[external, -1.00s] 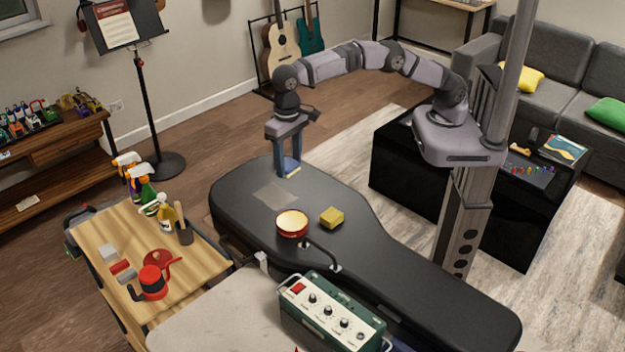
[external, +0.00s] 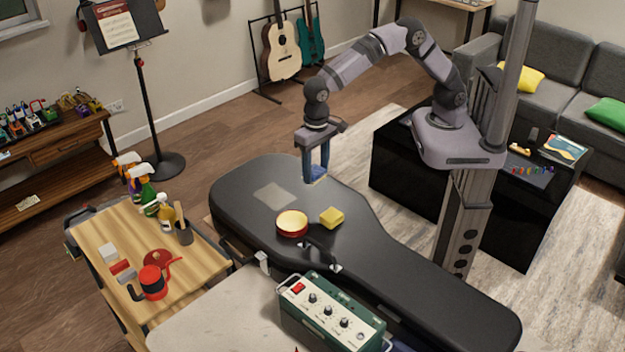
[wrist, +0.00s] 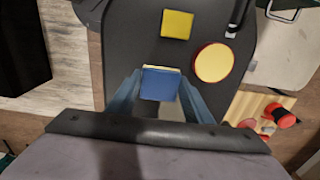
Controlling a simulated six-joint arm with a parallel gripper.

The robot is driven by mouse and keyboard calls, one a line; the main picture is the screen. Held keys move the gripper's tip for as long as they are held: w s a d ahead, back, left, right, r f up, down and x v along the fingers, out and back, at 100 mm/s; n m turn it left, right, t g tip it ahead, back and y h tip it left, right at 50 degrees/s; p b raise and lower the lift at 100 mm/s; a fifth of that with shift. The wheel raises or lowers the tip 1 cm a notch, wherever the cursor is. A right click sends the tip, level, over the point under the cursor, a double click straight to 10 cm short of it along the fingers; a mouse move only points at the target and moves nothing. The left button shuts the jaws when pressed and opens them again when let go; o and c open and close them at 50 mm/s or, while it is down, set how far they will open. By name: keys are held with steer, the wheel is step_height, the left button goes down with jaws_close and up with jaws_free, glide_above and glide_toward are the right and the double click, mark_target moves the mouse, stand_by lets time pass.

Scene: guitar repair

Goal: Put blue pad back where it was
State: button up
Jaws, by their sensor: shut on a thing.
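The blue pad (wrist: 160,83) is held between the two fingers of my gripper (wrist: 160,95) in the wrist view, with a thin yellowish edge along its far side. In the external view my gripper (external: 316,176) is shut on the blue pad (external: 318,179) above the far right part of the black guitar case (external: 400,265). I cannot tell the exact gap between pad and case. A grey square patch (external: 275,196) lies on the case, left of my gripper.
A yellow sponge (external: 332,217) and a round red-rimmed tin (external: 292,223) sit on the case. A dark curved handle (external: 322,250) rises near them. A green control box (external: 330,312) stands in front. A wooden cart (external: 130,240) with bottles is at left.

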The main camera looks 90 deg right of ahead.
steer(key=p, duration=0.3)
glide_above(316, 204)
steer(key=shift+f, duration=4.95)
steer(key=shift+f, duration=0.1)
steer(key=shift+f, duration=0.1)
steer(key=o, duration=1.1)
step_height(316, 204, up, 12)
steer(key=b, duration=0.4)
steer(key=shift+r, duration=0.25)
